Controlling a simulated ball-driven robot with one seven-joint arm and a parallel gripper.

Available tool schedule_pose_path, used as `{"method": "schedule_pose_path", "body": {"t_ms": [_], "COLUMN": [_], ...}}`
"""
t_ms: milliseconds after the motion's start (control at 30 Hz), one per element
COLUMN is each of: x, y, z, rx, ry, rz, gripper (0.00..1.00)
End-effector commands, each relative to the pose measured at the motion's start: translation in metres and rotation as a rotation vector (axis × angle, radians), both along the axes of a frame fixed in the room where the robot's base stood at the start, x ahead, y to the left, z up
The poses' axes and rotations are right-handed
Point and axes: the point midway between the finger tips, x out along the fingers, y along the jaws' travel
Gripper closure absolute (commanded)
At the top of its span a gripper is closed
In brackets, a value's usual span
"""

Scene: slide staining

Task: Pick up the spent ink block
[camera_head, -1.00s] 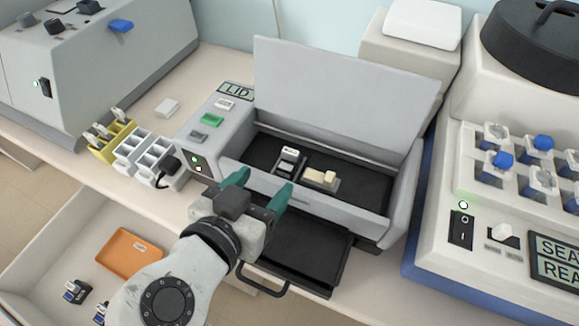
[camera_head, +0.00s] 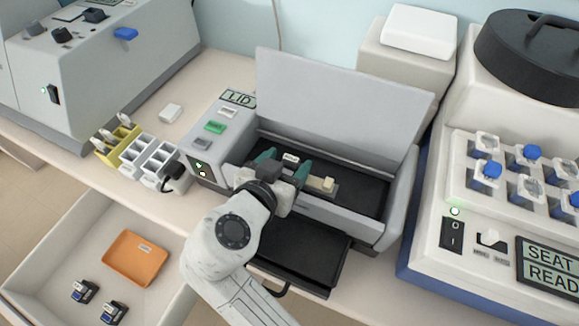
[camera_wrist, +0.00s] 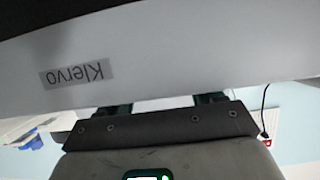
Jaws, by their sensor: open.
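The dark ink block with a white label (camera_head: 291,158) sits in the black bay of the open grey printer. Only its labelled top shows; the rest is hidden behind my gripper. My gripper (camera_head: 284,163) is open, with its teal fingers apart on either side of the label as seen from the head. I cannot tell how far down the fingers reach around the block. In the wrist view, my gripper (camera_wrist: 162,103) shows its finger bases in front of a white surface marked "Klervo", and no block shows there.
A cream block (camera_head: 328,184) sits just right of my gripper in the same bay. The raised lid (camera_head: 340,105) stands behind, and the printer's front wall (camera_head: 330,212) is close below. A drawer at lower left holds an orange tray (camera_head: 135,258) and two dark blocks.

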Motion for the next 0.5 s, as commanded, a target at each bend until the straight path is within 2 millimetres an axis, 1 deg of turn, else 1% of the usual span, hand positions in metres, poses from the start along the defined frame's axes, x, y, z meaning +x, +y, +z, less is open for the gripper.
{"method": "schedule_pose_path", "body": {"t_ms": [100,500], "x": [-0.0001,-0.0004], "y": [0.0002,0.0002], "z": [0.0001,0.0003], "rx": [0.0,0.0], "ry": [0.0,0.0], "rz": [0.0,0.0], "gripper": [0.35,0.73]}}
